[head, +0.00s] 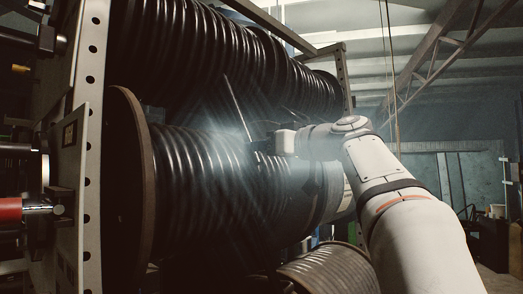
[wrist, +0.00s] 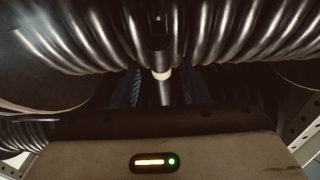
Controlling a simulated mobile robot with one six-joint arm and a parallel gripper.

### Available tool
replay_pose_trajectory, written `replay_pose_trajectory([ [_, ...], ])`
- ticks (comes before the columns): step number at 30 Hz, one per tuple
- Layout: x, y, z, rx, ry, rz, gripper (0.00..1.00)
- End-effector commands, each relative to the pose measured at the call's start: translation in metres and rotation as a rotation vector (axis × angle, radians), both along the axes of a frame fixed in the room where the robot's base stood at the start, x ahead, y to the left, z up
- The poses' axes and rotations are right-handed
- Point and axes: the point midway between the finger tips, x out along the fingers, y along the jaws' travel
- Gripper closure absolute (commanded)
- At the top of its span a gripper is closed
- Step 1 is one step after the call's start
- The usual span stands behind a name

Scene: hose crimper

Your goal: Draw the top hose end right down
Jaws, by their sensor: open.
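The top hose end (wrist: 159,38) appears in the wrist view as a dark tube hanging in front of the coils, with a pale band (wrist: 162,73) near its lower part. My gripper (wrist: 162,92) is open, with one dark ribbed finger on each side of the tube's line. I cannot tell whether either finger touches it. In the head view my gripper (head: 262,147) is at the front of the reels, partly lost in haze. A thin dark straight piece slants up left of it there; I cannot tell whether it is the hose end.
An upper reel of black hose (head: 190,50) and a lower reel (head: 190,185) fill the left and middle. A further coil (head: 325,270) lies low, near my arm. A perforated steel upright (head: 92,90) stands at left. Open room lies to the right.

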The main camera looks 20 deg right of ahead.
Motion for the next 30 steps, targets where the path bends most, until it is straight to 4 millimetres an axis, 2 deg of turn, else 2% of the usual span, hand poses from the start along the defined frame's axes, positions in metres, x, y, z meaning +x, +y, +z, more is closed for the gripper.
replay_pose_trajectory([
  [9,-0.043,-0.030,-0.003,-0.002,-0.001,-0.004,0.60],
  [13,-0.053,-0.037,-0.002,-0.001,0.000,-0.003,0.60],
  [18,-0.059,-0.040,-0.001,-0.001,0.001,0.000,0.60],
  [30,-0.059,-0.039,-0.001,-0.001,0.002,0.001,0.60],
])
